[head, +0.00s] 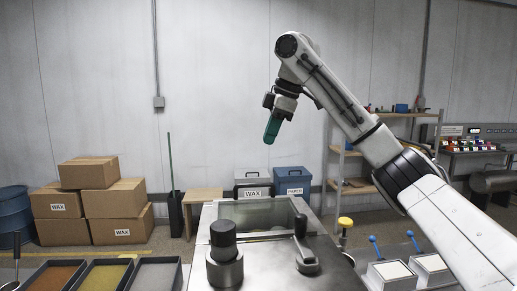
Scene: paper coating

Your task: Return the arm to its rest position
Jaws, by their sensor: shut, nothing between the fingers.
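My arm rises from the lower right of the head view, bends at the upper middle and points down toward my gripper (272,132). The gripper has green fingers that are shut with nothing between them. It hangs in the air, apart from everything, above the metal machine (262,250) with a glass-topped window (258,214).
Several WAX cardboard boxes (105,200) and a blue barrel (14,213) stand at the left. Trays of material (105,275) lie at the lower left. A black cylinder (223,238) and a crank handle (303,240) stick up from the machine. Shelves (352,152) stand behind my arm. The air left of my gripper is clear.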

